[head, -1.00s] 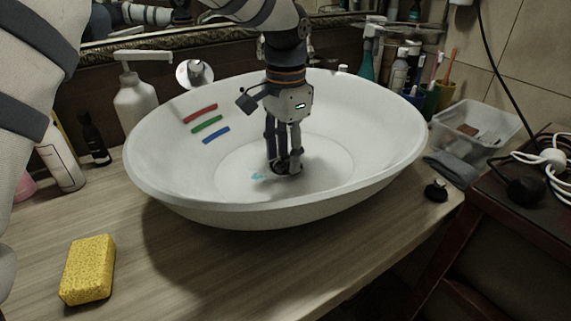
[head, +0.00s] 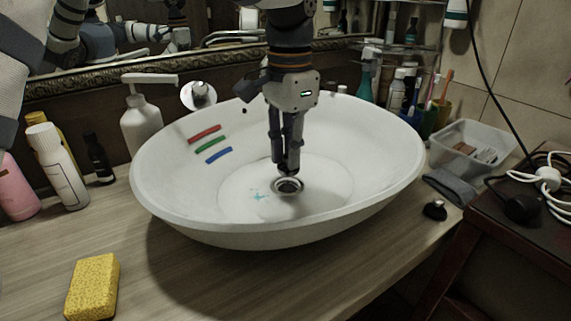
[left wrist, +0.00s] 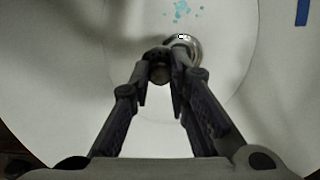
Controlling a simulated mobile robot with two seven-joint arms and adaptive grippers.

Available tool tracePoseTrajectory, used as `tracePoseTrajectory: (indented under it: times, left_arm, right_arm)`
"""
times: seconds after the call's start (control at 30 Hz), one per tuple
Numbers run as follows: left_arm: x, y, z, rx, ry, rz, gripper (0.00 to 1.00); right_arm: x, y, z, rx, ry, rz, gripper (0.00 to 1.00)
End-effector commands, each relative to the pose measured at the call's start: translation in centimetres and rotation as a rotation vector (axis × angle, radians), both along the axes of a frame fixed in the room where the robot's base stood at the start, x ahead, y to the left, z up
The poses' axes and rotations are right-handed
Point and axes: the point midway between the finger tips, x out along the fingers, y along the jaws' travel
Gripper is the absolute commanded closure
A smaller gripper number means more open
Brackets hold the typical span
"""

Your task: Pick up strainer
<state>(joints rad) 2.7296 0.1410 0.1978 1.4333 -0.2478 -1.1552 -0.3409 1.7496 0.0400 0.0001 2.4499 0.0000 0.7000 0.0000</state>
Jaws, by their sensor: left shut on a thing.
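A white oval basin (head: 160,205) stands on the wooden counter. A round metal drain ring (head: 288,186) lies in its floor, and it also shows in the left wrist view (left wrist: 190,45). My left gripper (head: 287,168) points down into the basin, just above the drain. Its fingers are nearly together, shut on a small round thing, the strainer (left wrist: 160,74), at the fingertips in the left wrist view. The strainer is mostly hidden by the fingers. My right gripper is not in view.
Blue-green specks (head: 259,196) lie on the basin floor beside the drain. Red, green and blue strips (head: 210,145) mark the left wall. A yellow sponge (head: 92,287) lies at front left. A soap dispenser (head: 141,122) and bottles stand left; a clear tray (head: 470,146) stands right.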

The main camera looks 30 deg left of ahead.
Motion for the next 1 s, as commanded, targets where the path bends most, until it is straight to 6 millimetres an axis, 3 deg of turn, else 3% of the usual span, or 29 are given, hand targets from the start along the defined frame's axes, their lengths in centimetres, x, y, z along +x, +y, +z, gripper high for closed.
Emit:
tracePoseTrajectory:
  times: [0.03, 0.1, 0.4, 0.6, 0.87, 1.0]
  left_arm:
    - [-1.1, -0.5, 2.6, 0.001, -0.022, -0.001, 1.0]
    - [-2.9, -1.5, 3.9, 0.001, -0.022, -0.003, 1.0]
    - [-8.2, -4.7, 5.5, -0.006, 0.001, -0.001, 1.0]
    - [-9.8, -5.2, 8.0, -0.002, -0.042, 0.0, 1.0]
    - [-9.8, -5.3, 7.8, -0.003, -0.032, -0.002, 1.0]
    - [-9.7, -5.4, 8.6, -0.009, -0.023, -0.007, 1.0]
  right_arm:
    - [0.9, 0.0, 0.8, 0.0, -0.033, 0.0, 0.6]
    - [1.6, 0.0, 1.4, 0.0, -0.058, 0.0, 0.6]
    - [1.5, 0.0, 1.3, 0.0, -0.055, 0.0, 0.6]
    - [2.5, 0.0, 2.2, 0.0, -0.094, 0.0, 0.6]
    - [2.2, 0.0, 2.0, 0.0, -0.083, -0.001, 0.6]
    - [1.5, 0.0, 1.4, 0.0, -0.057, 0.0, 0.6]
